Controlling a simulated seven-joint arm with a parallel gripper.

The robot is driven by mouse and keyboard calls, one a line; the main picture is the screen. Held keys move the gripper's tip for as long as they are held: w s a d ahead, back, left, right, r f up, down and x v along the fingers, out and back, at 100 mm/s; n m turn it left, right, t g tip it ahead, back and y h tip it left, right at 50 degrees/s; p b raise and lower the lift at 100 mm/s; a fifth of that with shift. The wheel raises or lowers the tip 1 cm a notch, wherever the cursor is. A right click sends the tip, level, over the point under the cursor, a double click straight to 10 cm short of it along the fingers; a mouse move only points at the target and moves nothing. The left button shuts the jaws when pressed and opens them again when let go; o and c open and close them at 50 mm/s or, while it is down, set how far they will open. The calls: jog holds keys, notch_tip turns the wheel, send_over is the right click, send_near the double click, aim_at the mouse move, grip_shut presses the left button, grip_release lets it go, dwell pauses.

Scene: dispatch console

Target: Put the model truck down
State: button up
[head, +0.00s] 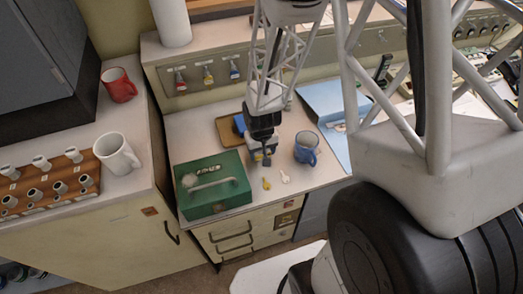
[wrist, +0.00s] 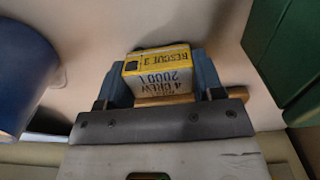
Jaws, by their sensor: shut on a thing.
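My gripper (head: 264,155) points down over the counter (head: 327,173), between a green box and a blue mug. In the wrist view its two blue fingers (wrist: 161,80) are shut on the model truck (wrist: 158,72). The truck shows as a small yellow-edged block with a pale face. Its dark lettering, upside down in that view, includes "RESCUE 3" and "4 CREW". In the head view the truck is mostly hidden by the fingers. I cannot tell whether it touches the counter.
The green box (head: 205,201) with a handle is left of my gripper; the blue mug (head: 306,151) is right. A yellow tag (head: 266,183) and white tag (head: 285,177) lie in front. Behind are a brown tray (head: 226,135) with a blue item and a blue folder (head: 320,98).

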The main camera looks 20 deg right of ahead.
jog(key=shift+f, duration=0.15)
jog(key=o, duration=0.9)
notch_tip(320, 180, up, 11)
jog(key=shift+f, duration=0.1)
jog(key=shift+r, duration=0.8)
jog(key=shift+r, duration=0.1)
